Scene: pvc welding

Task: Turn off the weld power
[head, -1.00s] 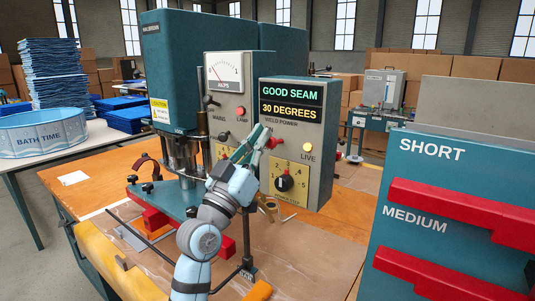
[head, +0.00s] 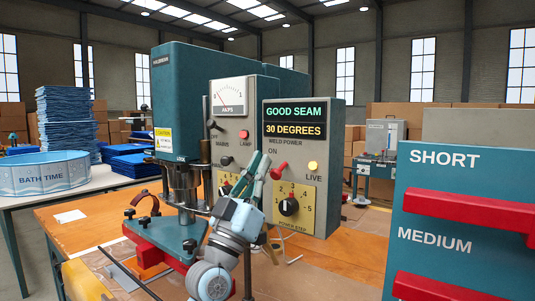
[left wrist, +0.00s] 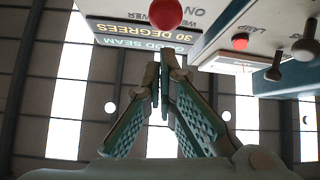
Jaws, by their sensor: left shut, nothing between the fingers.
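The weld power switch is a red lever (head: 279,170) on the grey control box (head: 335,150), below the words WELD POWER and ON. Its knob tilts up and to the right. The yellow LIVE lamp (head: 313,165) beside it is lit. My left gripper (head: 262,156) is shut and empty, its fingertips just left of the lever in the head view. I cannot tell whether they touch it. The fingers hide part of the panel there. In the left wrist view, the closed fingertips (left wrist: 160,60) point toward the upside-down box, with the red knob (left wrist: 165,13) beyond them.
The black power step dial (head: 289,206) is below the lever. The amps meter housing (head: 235,115) with its red lamp and mains switch stands to the left. A teal rack (head: 425,185) with red bars marked SHORT and MEDIUM is at the right.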

